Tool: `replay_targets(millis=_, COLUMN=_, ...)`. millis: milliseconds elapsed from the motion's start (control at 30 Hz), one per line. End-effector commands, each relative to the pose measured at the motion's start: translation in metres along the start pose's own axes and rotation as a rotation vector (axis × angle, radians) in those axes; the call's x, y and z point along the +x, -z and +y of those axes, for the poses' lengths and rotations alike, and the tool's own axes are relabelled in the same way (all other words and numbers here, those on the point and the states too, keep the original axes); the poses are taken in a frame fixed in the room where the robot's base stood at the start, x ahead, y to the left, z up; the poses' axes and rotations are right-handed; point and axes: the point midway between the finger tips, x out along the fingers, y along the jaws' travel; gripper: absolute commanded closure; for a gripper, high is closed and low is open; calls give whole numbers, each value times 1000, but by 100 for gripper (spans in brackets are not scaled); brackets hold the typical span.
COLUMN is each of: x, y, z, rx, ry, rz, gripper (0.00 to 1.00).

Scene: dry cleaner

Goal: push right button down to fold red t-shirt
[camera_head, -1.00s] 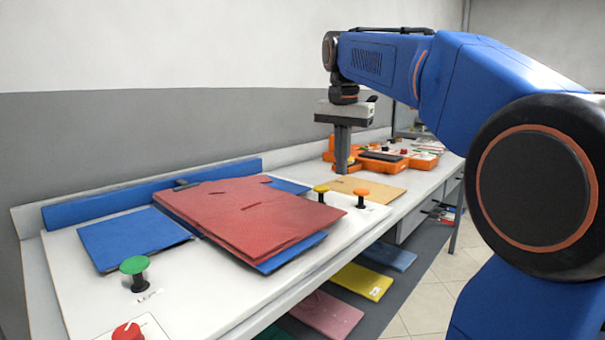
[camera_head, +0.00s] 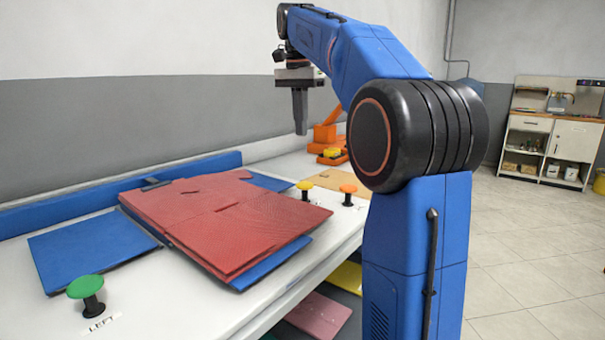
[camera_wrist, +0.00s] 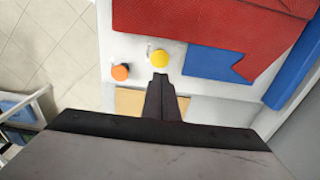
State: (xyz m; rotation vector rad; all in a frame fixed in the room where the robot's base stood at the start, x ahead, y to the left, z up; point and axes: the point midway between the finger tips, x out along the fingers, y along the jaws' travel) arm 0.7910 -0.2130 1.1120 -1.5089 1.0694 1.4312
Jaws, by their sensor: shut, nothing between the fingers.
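The red t-shirt (camera_head: 225,215) lies folded on the blue folding board (camera_head: 92,247), whose left flap is bare. A yellow button (camera_head: 305,186) and an orange button (camera_head: 348,190) stand at the board's right side. A green button (camera_head: 86,287) stands front left beside a "LEFT" label. My gripper (camera_head: 300,132) is shut and empty, pointing down above the table, higher than the buttons. In the wrist view the fingertips (camera_wrist: 160,77) appear just below the yellow button (camera_wrist: 158,59), with the orange button (camera_wrist: 120,72) to their left. No label by the right-hand buttons is readable.
Orange equipment (camera_head: 325,140) and a tan board (camera_head: 328,179) lie farther along the white table (camera_head: 180,295). A blue rail runs along the back. Coloured folded items sit on a shelf below. The tiled floor (camera_head: 530,250) at right is open.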

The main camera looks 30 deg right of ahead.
Motion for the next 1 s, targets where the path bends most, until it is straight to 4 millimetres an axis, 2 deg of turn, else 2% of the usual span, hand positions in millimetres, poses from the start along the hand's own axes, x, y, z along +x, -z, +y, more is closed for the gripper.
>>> replay_targets(millis=167, x=12, y=0, z=0, rx=0, ry=-1, rz=-1, gripper=100)
replay_targets(millis=700, x=103, y=-1, z=1, rx=0, ry=-1, rz=-1, gripper=100)
replay_targets(millis=1000, x=135, y=0, z=0, rx=0, ry=0, rz=0, gripper=100)
